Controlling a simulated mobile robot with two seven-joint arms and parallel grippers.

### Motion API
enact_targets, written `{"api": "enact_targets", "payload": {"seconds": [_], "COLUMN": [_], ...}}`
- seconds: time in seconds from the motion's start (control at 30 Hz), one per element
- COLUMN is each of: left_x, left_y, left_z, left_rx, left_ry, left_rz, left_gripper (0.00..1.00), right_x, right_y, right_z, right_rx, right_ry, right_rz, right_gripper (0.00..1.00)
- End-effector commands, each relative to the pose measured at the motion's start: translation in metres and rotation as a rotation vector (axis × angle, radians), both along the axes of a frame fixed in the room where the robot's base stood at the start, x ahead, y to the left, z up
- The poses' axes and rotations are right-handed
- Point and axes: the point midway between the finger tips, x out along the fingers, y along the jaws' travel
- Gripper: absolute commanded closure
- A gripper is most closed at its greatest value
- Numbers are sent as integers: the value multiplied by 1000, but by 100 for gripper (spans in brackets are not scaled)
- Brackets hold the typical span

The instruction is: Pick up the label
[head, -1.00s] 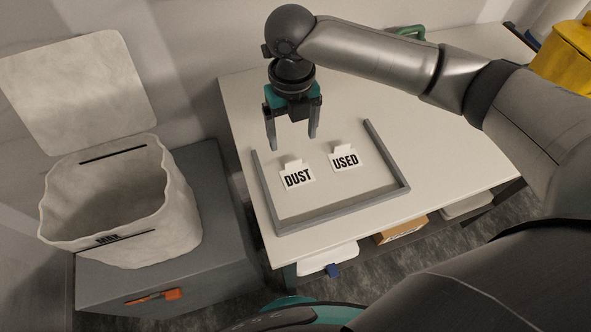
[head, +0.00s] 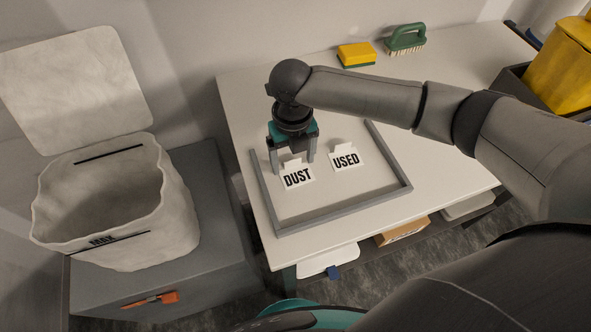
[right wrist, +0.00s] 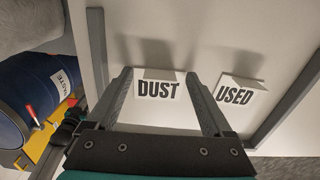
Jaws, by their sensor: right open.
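Two white labels with tabs lie inside a grey frame (head: 322,214) on the white table. The label reading DUST (head: 298,178) is on the left and the label reading USED (head: 346,160) is on the right. My right gripper (head: 293,166) is open and empty, close above the DUST label's tab. In the right wrist view the DUST label (right wrist: 158,90) shows between the two fingers (right wrist: 166,84), and the USED label (right wrist: 236,96) lies outside the right finger. I cannot tell whether the fingers touch the label. My left gripper is not in view.
A white bag-like bin (head: 120,215) with its lid up stands on a grey cabinet (head: 215,225) at left. A yellow sponge (head: 356,53) and a green brush (head: 405,38) lie at the table's back. A yellow container (head: 562,70) is at right. A blue drum (right wrist: 35,90) shows in the wrist view.

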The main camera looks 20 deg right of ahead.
Motion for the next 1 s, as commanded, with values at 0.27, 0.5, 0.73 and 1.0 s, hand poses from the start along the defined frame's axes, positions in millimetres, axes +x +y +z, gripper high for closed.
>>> {"api": "enact_targets", "payload": {"seconds": [0.27,0.5,0.73,1.0], "left_x": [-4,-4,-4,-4], "left_y": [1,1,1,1], "left_z": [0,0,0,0], "left_rx": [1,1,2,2], "left_ry": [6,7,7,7], "left_rz": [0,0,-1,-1], "left_gripper": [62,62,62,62], "right_x": [0,0,0,0], "right_y": [0,0,0,0], "right_z": [1,1,1,1], "right_rx": [0,0,-1,0], "right_ry": [0,0,0,0], "right_rz": [0,0,0,0], "right_gripper": [44,71,97,100]}}
